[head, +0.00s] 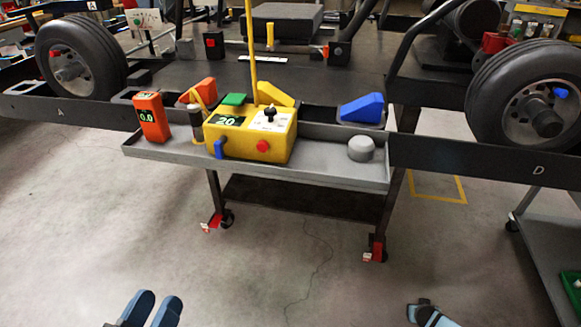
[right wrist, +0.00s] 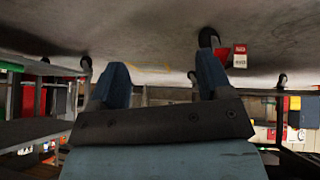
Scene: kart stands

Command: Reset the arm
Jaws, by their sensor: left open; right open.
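My left gripper (head: 154,308) shows at the bottom left of the head view. Its two blue fingers are apart with bare floor around them, so it is open and empty. My right gripper (head: 424,312) is at the bottom edge, right of centre, only partly in view. In the right wrist view its two blue fingers (right wrist: 162,85) stand wide apart with nothing between them. Both grippers are low, in front of the grey tray cart (head: 330,177) and apart from it.
The cart's tray holds a yellow control box (head: 244,148), an orange meter (head: 151,118) and a grey round knob-like piece (head: 361,149). Kart wheels stand left (head: 80,60) and right (head: 527,95). Another grey cart (head: 545,245) is at the right edge. The floor between is clear.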

